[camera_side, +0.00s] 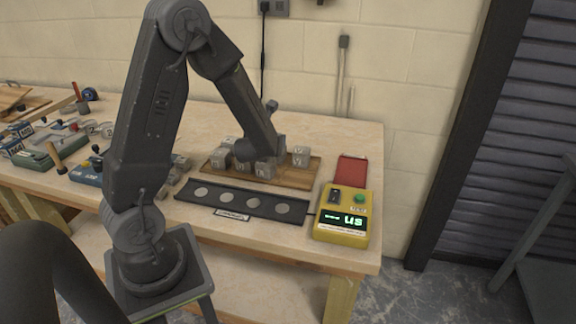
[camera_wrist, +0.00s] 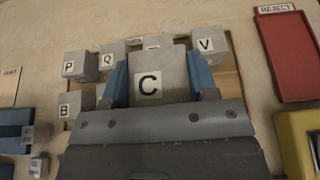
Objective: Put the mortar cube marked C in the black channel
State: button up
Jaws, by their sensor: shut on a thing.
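In the wrist view the grey mortar cube marked C (camera_wrist: 150,88) sits between the two blue fingers of my gripper (camera_wrist: 160,72), which is shut on it. Its letter faces the camera. In the side view my gripper (camera_side: 264,150) is low over the wooden board, among the grey cubes. Which cube there is C, and whether it is clear of the board, I cannot tell. The black channel (camera_side: 267,206) lies in front of the board, with several pale round discs along it and no cube in it.
Cubes P (camera_wrist: 80,65), Q (camera_wrist: 113,55), B (camera_wrist: 76,102) and V (camera_wrist: 208,45) stand around the held cube; another is partly hidden behind it. The wooden board (camera_side: 295,178) carries them. A yellow instrument (camera_side: 342,217) and red reject tray (camera_side: 351,170) are at the right.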

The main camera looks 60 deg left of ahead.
jog(key=w+d+f, duration=0.2)
jog(key=w, duration=0.1)
jog(key=w+d+f, duration=0.2)
jog(key=shift+w+d, duration=0.1)
jog(key=shift+w, duration=0.15)
jog(key=shift+f, duration=2.05)
jog(key=shift+f, duration=0.15)
jog(key=o, duration=1.2)
